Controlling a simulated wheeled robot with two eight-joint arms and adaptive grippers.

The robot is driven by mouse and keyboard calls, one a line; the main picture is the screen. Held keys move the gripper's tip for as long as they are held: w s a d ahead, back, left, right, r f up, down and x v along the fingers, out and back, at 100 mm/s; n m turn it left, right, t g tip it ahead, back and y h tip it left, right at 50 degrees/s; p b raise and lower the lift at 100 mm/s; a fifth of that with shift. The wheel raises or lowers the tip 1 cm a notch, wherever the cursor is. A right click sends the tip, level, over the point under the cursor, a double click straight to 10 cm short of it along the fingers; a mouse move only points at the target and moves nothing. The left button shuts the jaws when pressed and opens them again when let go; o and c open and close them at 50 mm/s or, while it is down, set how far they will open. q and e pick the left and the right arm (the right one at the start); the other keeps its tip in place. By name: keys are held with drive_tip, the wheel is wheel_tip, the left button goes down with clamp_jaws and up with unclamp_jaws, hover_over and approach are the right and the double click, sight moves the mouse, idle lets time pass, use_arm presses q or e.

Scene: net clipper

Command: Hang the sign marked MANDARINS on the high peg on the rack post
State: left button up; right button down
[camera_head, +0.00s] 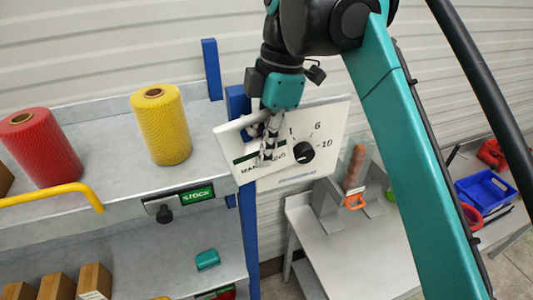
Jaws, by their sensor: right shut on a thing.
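My right gripper (268,137) comes down from above and is shut on a white sign (328,121), its fingers covering the sign's left part. I cannot make out the high peg; the sign and gripper cover the upper post. I cannot tell whether the sign touches the post. My left gripper is not in view.
The grey rack (100,139) holds a red net roll (40,147) and a yellow net roll (160,124). A green STOCK label (197,195) and a black knob (165,214) are on its edge. A grey table (350,262) and blue crate (486,190) stand at right.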

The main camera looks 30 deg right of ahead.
drive_tip(key=shift+w+d+f, duration=0.2)
drive_tip(key=shift+w+f, duration=0.2)
drive_tip(key=shift+w, duration=0.3)
drive_tip(key=shift+w+d+f, duration=0.15)
drive_tip(key=shift+w+f, duration=0.2)
drive_tip(key=shift+w, duration=0.3)
drive_tip(key=c, duration=1.5)
unclamp_jaws()
drive_tip(key=shift+s, duration=0.15)
